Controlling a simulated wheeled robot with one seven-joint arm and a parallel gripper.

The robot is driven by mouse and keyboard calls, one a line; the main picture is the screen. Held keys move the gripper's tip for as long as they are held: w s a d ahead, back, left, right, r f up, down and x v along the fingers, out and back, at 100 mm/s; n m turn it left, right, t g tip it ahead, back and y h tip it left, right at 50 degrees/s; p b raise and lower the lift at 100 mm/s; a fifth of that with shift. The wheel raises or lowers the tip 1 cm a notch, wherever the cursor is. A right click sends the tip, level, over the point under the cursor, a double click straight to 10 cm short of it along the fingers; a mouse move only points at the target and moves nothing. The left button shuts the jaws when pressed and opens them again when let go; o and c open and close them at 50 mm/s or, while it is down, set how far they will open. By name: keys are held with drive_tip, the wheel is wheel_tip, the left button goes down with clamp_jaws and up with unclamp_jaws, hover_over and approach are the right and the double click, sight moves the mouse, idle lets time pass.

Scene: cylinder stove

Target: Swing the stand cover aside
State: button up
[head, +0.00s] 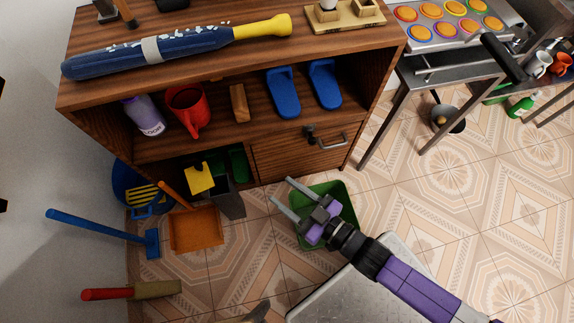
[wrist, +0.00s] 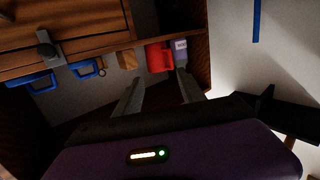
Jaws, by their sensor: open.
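The wooden stand (head: 100,85) has a slatted cover (head: 290,158) over its lower right section. The cover looks flush with the front, with a grey bar handle (head: 333,141) and a dark latch (head: 309,132) near its top edge. My gripper (head: 281,190) is open and empty, in front of and below the cover, apart from it. In the wrist view the scene looks upside down; the two fingers (wrist: 160,80) are spread with nothing between them. Wood that seems to be the cover (wrist: 85,20) and a grey latch part (wrist: 45,46) show at upper left there.
A green bin (head: 347,210) stands under my gripper. An orange dustpan (head: 196,229) and blue brush (head: 150,241) lie left. A metal table (head: 430,98) stands right. Floor between is mostly free.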

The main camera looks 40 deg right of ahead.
clamp_jaws()
drive_tip(key=w+d+f+m+g+h+b, duration=0.1)
drive_tip(key=w+d+f+m+h+b, duration=0.15)
drive_tip(key=w+m, duration=0.35)
drive_tip(key=w+d+f+m+g+h+b, duration=0.1)
drive_tip(key=w+d+f+m, duration=0.3)
drive_tip(key=w, duration=0.4)
drive_tip(key=m+g+y, duration=0.3)
drive_tip(key=m+y, duration=0.1)
drive_tip(key=y, duration=0.3)
approach(202, 167)
drive_tip(key=b+x, duration=0.4)
drive_tip(key=x, duration=0.1)
drive_tip(key=shift+w+a+f, duration=0.1)
drive_tip(key=shift+f, duration=0.15)
drive_tip(key=shift+w+a+g, duration=0.3)
drive_tip(key=shift+w, duration=0.15)
